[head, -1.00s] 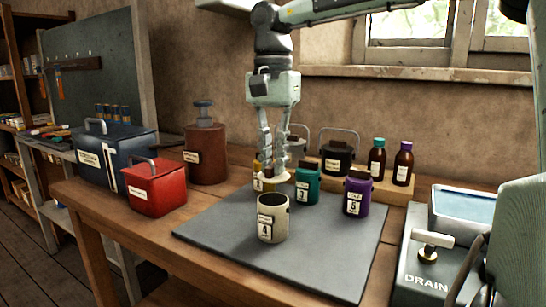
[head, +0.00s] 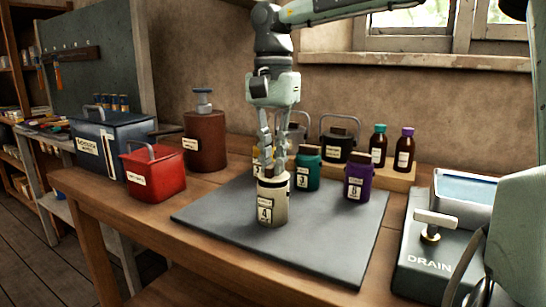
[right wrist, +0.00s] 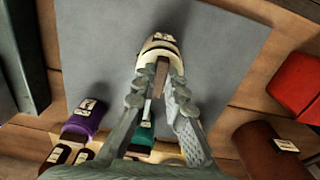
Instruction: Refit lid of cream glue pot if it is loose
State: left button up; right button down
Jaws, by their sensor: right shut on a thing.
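The cream glue pot (head: 272,205), labelled 4, stands upright on the grey mat (head: 340,240). Its cream lid (head: 279,178) is at the pot's mouth; I cannot tell whether it sits fully down or level. My right gripper (head: 270,166) points down from above and is shut on the lid's knob, which the fingers mostly hide. In the right wrist view the fingertips (right wrist: 160,62) meet over the lid and the pot (right wrist: 158,40) lies just beyond. My left gripper is not in view.
A teal pot (head: 308,170) and a purple pot (head: 358,183) stand behind and right of the cream pot; a yellowish pot is mostly hidden by my gripper. A red box (head: 155,178) is left, a drain unit (head: 425,270) right. The mat's front is clear.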

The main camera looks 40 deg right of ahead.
jog(key=shift+a+r+p, duration=0.1)
jog(key=shift+a+p, duration=0.05)
jog(key=shift+p, duration=0.3)
dwell(1.0)
jog(key=shift+f, duration=0.2)
dwell(0.8)
jog(key=shift+p, duration=0.45)
dwell(0.4)
jog(key=c, duration=1)
grip_release()
